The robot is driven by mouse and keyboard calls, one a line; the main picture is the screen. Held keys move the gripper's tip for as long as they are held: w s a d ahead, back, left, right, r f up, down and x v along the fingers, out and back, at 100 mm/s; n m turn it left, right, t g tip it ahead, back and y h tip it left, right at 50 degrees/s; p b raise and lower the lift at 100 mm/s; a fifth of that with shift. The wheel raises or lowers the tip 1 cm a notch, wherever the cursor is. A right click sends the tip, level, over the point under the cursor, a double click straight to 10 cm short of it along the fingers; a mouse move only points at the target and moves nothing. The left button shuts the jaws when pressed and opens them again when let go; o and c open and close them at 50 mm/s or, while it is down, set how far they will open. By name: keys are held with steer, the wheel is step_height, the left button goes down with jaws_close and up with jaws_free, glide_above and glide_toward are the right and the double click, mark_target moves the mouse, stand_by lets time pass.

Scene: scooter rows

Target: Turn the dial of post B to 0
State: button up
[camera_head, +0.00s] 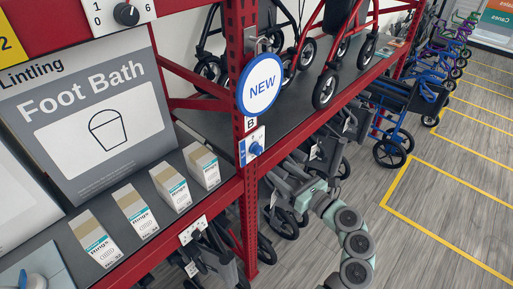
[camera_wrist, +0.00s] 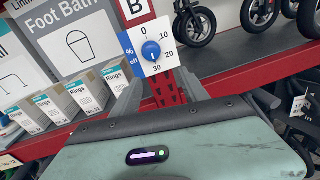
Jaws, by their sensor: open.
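The dial of post B is a blue round knob (camera_wrist: 151,50) on a white plate marked 0, 10, 20 and 30, under a "B" label (camera_wrist: 133,9). Its white mark seems to point down, toward 30. In the head view the knob (camera_head: 256,148) sits on the red post below the "B" label (camera_head: 251,124) and the round NEW sign (camera_head: 260,85). My gripper (camera_wrist: 158,90) is open and empty, its two grey fingers apart below the dial plate, not touching the knob. In the head view my gripper (camera_head: 284,175) is right of and lower than the dial.
Another dial, a black knob (camera_head: 126,14), is at the top left. Several Rings boxes (camera_head: 134,211) and a Foot Bath box (camera_head: 92,115) stand on the left shelf. Walkers with black wheels (camera_head: 325,88) stand on the right shelf. Open floor (camera_head: 450,205) lies at the right.

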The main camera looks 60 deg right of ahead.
mark_target(260, 151)
steer(key=shift+t+y, duration=0.3)
steer(key=shift+y, duration=0.3)
steer(key=w+r, duration=0.1)
steer(key=w, duration=0.1)
steer(key=w+d+r, duration=0.1)
steer(key=w, duration=0.2)
steer(key=w+d, duration=0.1)
steer(key=w, duration=0.2)
steer(key=shift+d+r, duration=0.2)
steer(key=shift+r, duration=0.2)
jaws_close()
